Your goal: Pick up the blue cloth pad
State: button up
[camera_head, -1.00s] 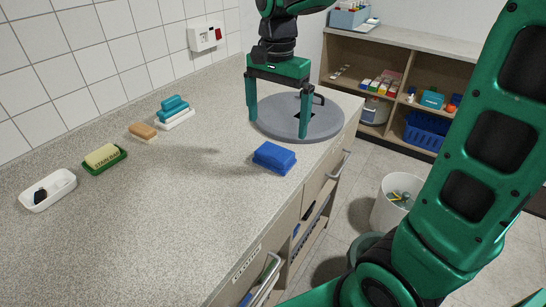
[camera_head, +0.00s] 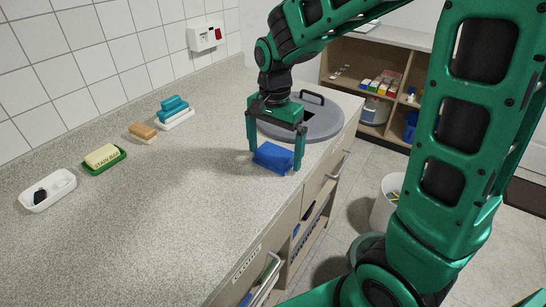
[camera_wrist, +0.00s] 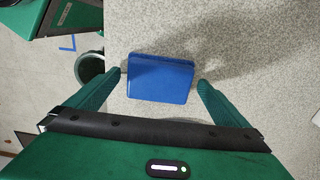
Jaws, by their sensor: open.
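The blue cloth pad (camera_head: 273,158) lies on the speckled counter near its right edge. It also shows in the wrist view (camera_wrist: 160,79), as a folded block between the two fingers. My gripper (camera_head: 274,165) is open and points down, with one green finger on each side of the pad. In the wrist view my gripper (camera_wrist: 162,84) has a small gap to the pad on both sides. The fingertips are low, close to the counter; whether they touch it I cannot tell.
A grey round lid (camera_head: 325,120) with a handle lies just behind the pad.

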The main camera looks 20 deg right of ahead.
aim_at(274, 151)
jog(key=shift+f, duration=0.3)
jog(key=c, duration=1.1)
jog(key=shift+r, duration=0.15)
notch_tip(274, 151, up, 4)
jog(key=shift+f, duration=0.1)
jog(key=s+a+r, duration=0.2)
jog(key=a, duration=0.1)
jog(key=s+a+r, duration=0.2)
jog(key=a, duration=0.1)
jog(key=s+a+r, duration=0.2)
jog(key=a+r, duration=0.1)
jog(key=a, duration=0.1)
jog(key=shift+o, duration=0.8)
